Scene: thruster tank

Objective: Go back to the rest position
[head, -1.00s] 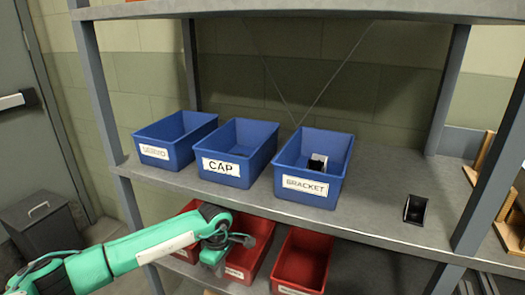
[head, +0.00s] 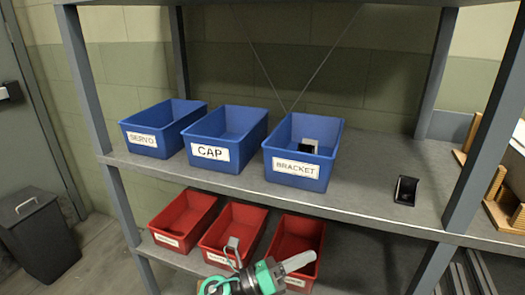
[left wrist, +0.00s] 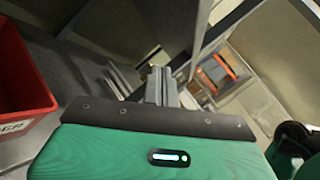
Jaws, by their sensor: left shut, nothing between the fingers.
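My left gripper (head: 306,258) is low at the bottom of the head view, in front of the lower shelf's red bins, with its fingers pointing right. In the left wrist view its fingers (left wrist: 160,85) are together with nothing between them. My right gripper is in neither view.
Blue bins labelled SERVO (head: 143,139), CAP (head: 208,153) and BRACKET (head: 295,170) stand on the upper shelf; the BRACKET bin holds a black-and-white part. A dark part (head: 405,190) lies on the shelf (head: 365,190). A red bin (left wrist: 22,80) is close on the left in the left wrist view.

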